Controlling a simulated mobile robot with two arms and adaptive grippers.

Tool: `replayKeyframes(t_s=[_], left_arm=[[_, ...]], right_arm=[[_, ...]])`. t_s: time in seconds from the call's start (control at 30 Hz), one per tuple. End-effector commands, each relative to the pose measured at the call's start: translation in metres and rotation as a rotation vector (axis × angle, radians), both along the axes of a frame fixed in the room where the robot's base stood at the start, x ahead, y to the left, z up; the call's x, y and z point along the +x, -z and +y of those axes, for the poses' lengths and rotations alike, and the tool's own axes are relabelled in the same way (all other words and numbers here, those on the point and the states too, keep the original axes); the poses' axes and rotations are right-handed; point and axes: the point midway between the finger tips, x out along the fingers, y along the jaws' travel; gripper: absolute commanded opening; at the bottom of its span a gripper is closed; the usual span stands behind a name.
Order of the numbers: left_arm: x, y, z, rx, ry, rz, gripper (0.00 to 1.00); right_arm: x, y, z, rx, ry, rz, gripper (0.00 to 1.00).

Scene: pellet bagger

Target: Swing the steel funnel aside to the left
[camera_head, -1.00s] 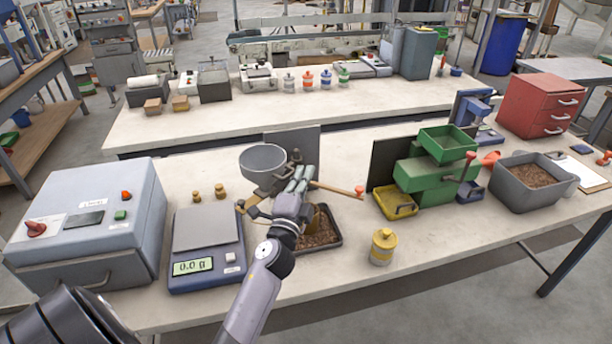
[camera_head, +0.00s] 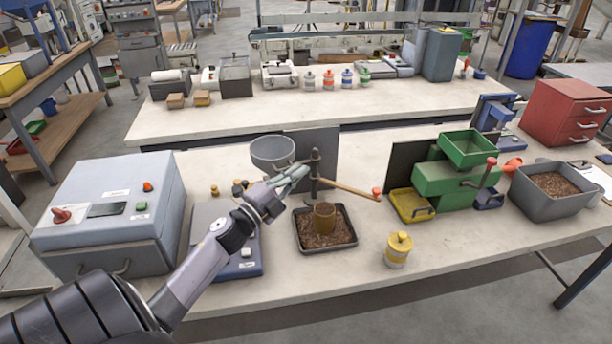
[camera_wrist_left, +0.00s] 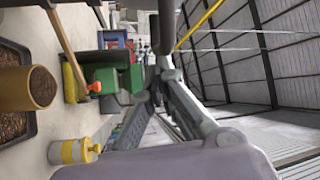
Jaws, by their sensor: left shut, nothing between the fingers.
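The steel funnel (camera_head: 272,153), a grey bowl shape, sits to the left of the dark upright post (camera_head: 315,172) in the head view. The brown pellet-filled cylinder (camera_head: 324,217) stands in the black pellet tray (camera_head: 327,251) below and right of the funnel, clear of it. A wooden handle (camera_head: 346,189) with a red tip reaches right from the post. My left gripper (camera_head: 301,173) is shut and empty, its fingertips just in front of the post, below and right of the funnel. Whether they touch anything is unclear. My right gripper is not in view.
My left arm passes over the scale (camera_head: 243,267). A grey sealer-like box (camera_head: 110,215) stands left. A yellow canister (camera_head: 398,250), green bins (camera_head: 440,180) and a grey pellet tub (camera_head: 548,200) stand right. A dark panel (camera_head: 318,145) is behind the post.

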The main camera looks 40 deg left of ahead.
Motion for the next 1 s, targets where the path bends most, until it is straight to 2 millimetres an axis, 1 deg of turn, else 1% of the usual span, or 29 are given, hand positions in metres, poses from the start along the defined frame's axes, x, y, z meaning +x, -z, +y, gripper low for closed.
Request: replayKeyframes(t_s=[0.03, 0.1, 0.2, 0.4, 0.63, 1.0], left_arm=[[-0.002, 0.003, 0.007, 0.007, 0.026, 0.004, 0.0], [-0.004, 0.003, 0.015, 0.007, 0.071, 0.004, 0.0], [-0.006, 0.003, 0.023, 0.003, 0.121, 0.003, 0.0], [-0.009, 0.001, 0.035, 0.001, 0.116, 0.001, 0.0], [-0.01, 0.001, 0.041, 0.001, 0.114, 0.001, 0.0], [-0.01, 0.0, 0.043, 0.001, 0.11, 0.001, 0.0]], right_arm=[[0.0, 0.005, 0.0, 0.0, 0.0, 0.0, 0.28], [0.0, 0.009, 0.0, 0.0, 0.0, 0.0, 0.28], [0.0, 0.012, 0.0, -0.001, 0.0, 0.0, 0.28], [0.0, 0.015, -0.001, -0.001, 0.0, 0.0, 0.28], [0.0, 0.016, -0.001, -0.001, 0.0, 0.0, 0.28], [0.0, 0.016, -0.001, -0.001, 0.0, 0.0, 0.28]])
